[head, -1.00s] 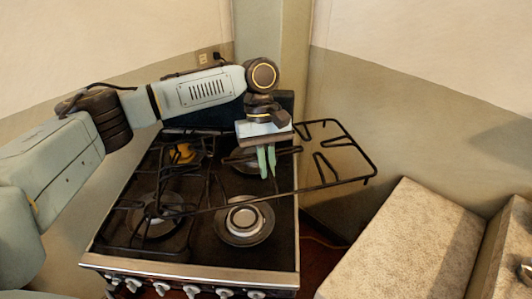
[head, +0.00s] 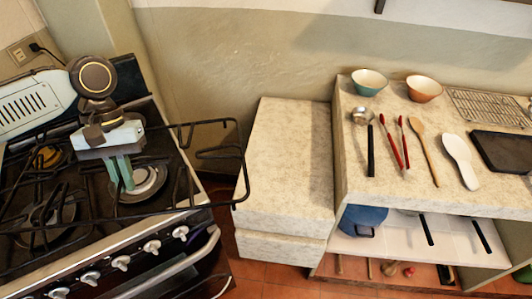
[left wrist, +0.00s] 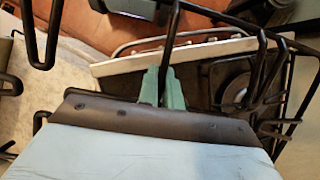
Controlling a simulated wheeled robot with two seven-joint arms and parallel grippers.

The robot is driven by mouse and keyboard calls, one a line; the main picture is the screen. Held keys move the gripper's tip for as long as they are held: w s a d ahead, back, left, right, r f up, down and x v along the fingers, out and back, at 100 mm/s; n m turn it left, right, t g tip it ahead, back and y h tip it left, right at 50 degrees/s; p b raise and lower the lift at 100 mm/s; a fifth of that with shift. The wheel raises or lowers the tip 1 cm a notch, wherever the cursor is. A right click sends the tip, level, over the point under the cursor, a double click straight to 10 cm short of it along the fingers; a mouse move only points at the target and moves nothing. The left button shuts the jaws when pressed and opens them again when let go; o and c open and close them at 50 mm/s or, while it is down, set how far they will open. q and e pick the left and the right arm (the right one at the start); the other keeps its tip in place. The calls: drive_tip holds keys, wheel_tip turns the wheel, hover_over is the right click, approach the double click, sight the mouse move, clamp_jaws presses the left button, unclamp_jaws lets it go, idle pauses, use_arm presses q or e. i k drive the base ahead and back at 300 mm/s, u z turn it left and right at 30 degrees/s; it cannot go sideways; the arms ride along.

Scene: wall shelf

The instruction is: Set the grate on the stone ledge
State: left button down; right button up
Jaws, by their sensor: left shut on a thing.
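The black wire grate (head: 222,152) is held level above the stove, and its right end reaches past the stove's edge toward the stone ledge. My left gripper (head: 123,188) is shut on a bar of the grate. In the left wrist view the green fingers (left wrist: 163,88) close around a black bar (left wrist: 172,45). The stone ledge (head: 290,165) is a low pale speckled block right of the stove, and its top is bare. It also seems to show at the left of the left wrist view (left wrist: 45,95). My right gripper is not in view.
The stove (head: 150,245) has knobs and a rail along its front, with another grate still on its left side. A higher stone counter (head: 400,195) right of the ledge holds bowls, utensils, a rack and a dark tray. A gap shows between stove and ledge.

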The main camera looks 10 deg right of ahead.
sight(298, 149)
drive_tip(key=z, duration=1.25)
drive_tip(key=i, duration=0.65)
drive_tip(key=u, duration=0.15)
